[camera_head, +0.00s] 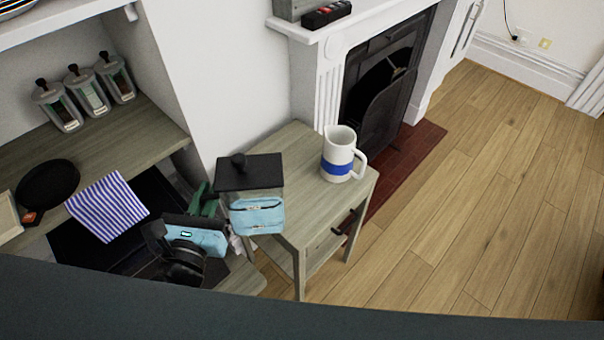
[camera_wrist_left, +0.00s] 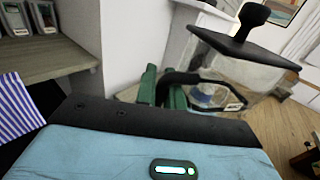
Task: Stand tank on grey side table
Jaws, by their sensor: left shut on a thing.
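The tank (camera_head: 262,188) is a clear vessel with a flat black lid and knob; it also shows in the left wrist view (camera_wrist_left: 262,82). My left gripper (camera_head: 205,202) has green fingers, and in the left wrist view the gripper (camera_wrist_left: 162,90) is shut on the tank's dark handle at its left side. The tank is upright or slightly tilted. A light blue patch shows in its lower part. The grey side table (camera_head: 312,222) is a greyish wooden table. The tank overlaps its left edge in the head view; I cannot tell whether it touches. My right gripper is out of view.
A white jug (camera_head: 338,150) with a blue band stands on the table's right part. The tabletop between is bare. The fireplace (camera_head: 385,80) is behind. A shelf (camera_head: 110,150) at left holds several jars, a striped cloth (camera_head: 106,207) and a black pan (camera_head: 47,185).

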